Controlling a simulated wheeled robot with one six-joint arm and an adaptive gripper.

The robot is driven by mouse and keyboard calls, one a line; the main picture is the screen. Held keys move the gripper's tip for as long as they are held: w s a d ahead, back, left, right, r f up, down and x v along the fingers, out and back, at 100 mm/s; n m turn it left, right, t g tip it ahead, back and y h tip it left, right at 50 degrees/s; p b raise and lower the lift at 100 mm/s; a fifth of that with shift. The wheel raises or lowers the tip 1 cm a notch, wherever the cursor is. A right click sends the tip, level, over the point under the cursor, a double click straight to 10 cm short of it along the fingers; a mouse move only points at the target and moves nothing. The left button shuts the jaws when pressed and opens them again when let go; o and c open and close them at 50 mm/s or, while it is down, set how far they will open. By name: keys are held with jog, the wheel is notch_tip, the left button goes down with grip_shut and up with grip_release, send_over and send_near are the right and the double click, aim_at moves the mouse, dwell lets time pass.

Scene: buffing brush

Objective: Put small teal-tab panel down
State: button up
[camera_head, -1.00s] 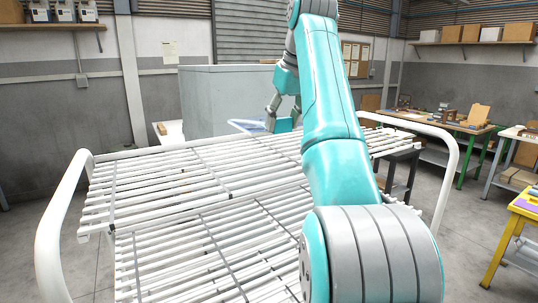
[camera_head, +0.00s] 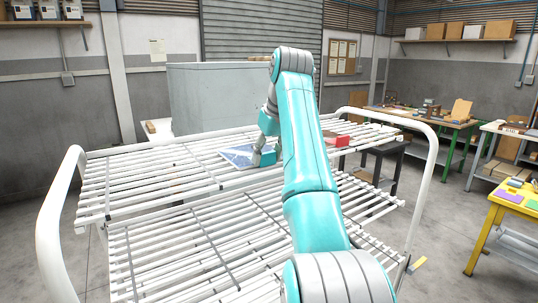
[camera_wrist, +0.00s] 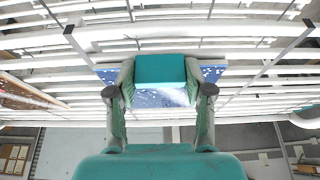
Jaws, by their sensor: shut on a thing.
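The small panel (camera_head: 236,154) is a flat blue and white sheet with a teal tab. My gripper (camera_head: 262,156) is shut on its teal tab, at the right end of the panel. In the wrist view the teal tab (camera_wrist: 160,70) sits between the two fingers of my gripper (camera_wrist: 160,88), and the blue panel (camera_wrist: 150,98) shows behind it. The panel lies over the upper slatted shelf of the white rack (camera_head: 130,180). I cannot tell whether it touches the slats.
A red-tab panel (camera_head: 335,140) lies on the rack just right of my arm. The slats at the left of the upper shelf are empty. White curved rails (camera_head: 60,215) stand at both rack ends. A yellow table (camera_head: 500,205) is at far right.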

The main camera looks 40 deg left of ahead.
jog(key=o, duration=1.2)
jog(key=shift+f, duration=0.1)
